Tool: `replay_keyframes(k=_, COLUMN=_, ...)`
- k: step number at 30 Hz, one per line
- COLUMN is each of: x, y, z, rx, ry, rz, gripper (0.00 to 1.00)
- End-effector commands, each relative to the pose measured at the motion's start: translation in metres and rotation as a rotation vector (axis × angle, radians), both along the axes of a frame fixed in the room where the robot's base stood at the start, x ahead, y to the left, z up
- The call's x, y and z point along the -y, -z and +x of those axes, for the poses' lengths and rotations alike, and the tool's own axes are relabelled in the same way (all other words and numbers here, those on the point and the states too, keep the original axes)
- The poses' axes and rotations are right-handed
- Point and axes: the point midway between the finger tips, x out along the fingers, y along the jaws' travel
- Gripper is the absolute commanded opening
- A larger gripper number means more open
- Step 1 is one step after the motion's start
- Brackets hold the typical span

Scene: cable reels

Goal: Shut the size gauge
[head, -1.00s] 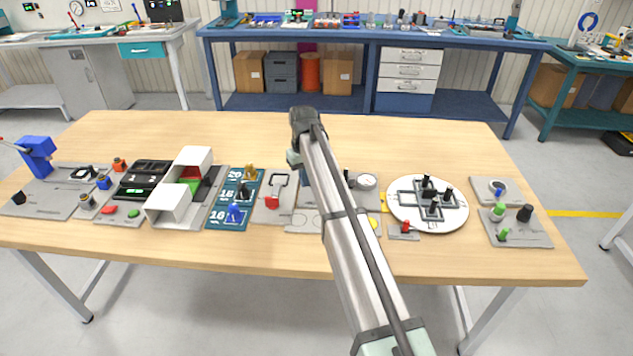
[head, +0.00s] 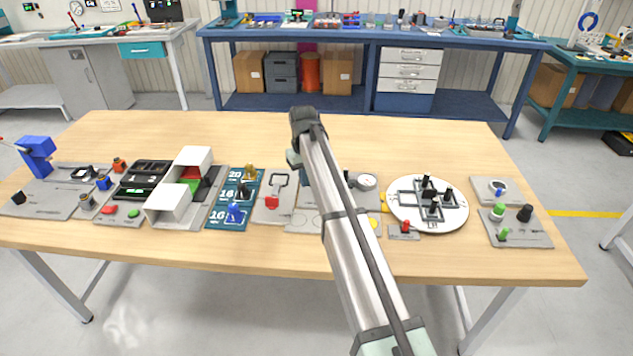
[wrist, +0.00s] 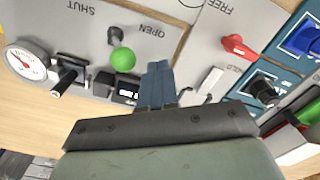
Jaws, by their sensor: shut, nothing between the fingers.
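A grey plate (wrist: 75,22) bears the words SHUT and OPEN, upside down in the wrist view. On it a lever with a green ball knob (wrist: 123,60) points beside OPEN. A round white dial (wrist: 25,62) with a red needle and a black handle (wrist: 68,78) are at the left; the dial also shows in the head view (head: 366,181). I cannot tell which of these parts belong to the size gauge. My gripper (wrist: 158,72) is shut and empty, just right of the green knob, apparently apart from it. In the head view my arm hides the green knob.
A plate with a red lever (wrist: 237,45), marked FREE, lies close on the right in the wrist view. Beyond it is a blue numbered board (head: 236,200) with several plugs. A white round disc (head: 427,204) is right of my arm. The table's far strip (head: 200,128) is clear.

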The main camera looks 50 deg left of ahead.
Motion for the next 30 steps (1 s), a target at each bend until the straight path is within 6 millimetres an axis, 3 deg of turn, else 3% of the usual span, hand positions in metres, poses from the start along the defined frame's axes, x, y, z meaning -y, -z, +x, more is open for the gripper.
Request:
replay_keyframes(k=19, x=0.0, y=0.021, z=0.0, rx=0.0, ry=0.0, rz=0.0, gripper=0.0)
replay_keyframes(k=30, x=0.005, y=0.022, z=0.005, rx=0.0, ry=0.001, rz=0.0, gripper=0.0)
